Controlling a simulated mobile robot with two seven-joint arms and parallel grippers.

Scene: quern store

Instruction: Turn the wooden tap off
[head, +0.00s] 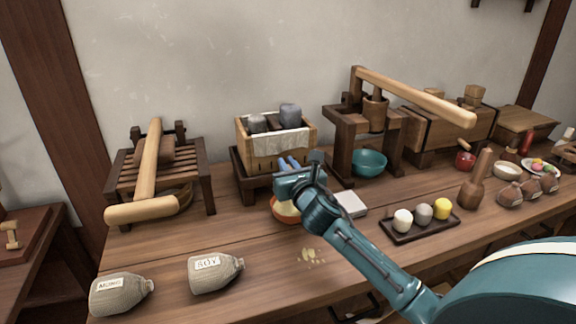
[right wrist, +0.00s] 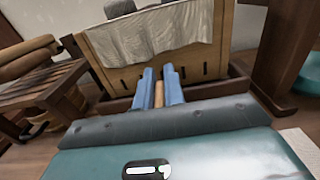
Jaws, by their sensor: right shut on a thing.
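The wooden tap (right wrist: 159,94) shows in the right wrist view as a small light-brown peg between the blue fingers, at the low front of a wooden box (right wrist: 110,70). Only part of it shows; how it is turned cannot be told. In the head view my gripper hides the tap. My right gripper (head: 288,163) is shut on the tap, and the fingers also show in the right wrist view (right wrist: 159,86). The box (head: 307,143) holds a white cloth and dark stones. My left gripper is not in view.
An orange bowl (head: 277,212) stands below my right gripper, partly hidden by it. A white block (head: 350,205) lies to its right. A slatted wooden press (head: 205,180) stands left, a lever press with a teal bowl (head: 369,163) right. Two labelled jars lie at front left.

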